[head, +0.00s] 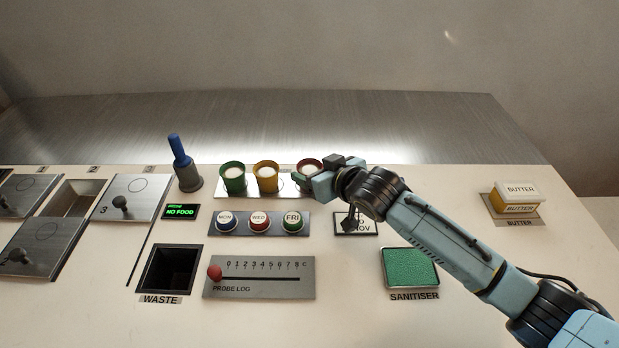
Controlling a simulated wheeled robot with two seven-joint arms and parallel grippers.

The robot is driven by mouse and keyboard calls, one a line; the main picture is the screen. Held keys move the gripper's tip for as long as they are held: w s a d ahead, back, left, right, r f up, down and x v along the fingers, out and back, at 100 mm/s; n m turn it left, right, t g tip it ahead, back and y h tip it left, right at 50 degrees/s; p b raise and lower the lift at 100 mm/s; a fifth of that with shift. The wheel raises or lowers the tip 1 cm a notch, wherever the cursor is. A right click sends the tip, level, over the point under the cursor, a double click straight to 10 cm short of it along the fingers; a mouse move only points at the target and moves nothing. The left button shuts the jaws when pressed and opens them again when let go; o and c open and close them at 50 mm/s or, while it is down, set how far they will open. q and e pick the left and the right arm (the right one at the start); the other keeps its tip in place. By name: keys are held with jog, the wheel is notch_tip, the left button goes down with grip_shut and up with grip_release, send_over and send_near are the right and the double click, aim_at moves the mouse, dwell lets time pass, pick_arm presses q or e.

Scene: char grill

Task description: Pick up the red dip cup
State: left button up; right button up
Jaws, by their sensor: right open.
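The red dip cup (310,165) stands at the right end of a row of cups at the back of the counter. Only its rim and pale contents show; my right gripper hides its lower part. My right gripper (304,178) is open and reaches in from the right at the cup's front. I cannot tell whether its fingers touch the cup. A yellow cup (266,178) and a green cup (232,179) stand to its left on the same metal plate. My left gripper is not in view.
A blue-handled probe (181,158) stands in a holder left of the cups. Day-labelled pots, including a FRI pot (292,221), sit in front. A waste opening (172,270), a green sanitiser pad (410,268) and a butter box (518,197) are around.

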jog(key=shift+x, duration=0.8)
jog(key=c, duration=1.1)
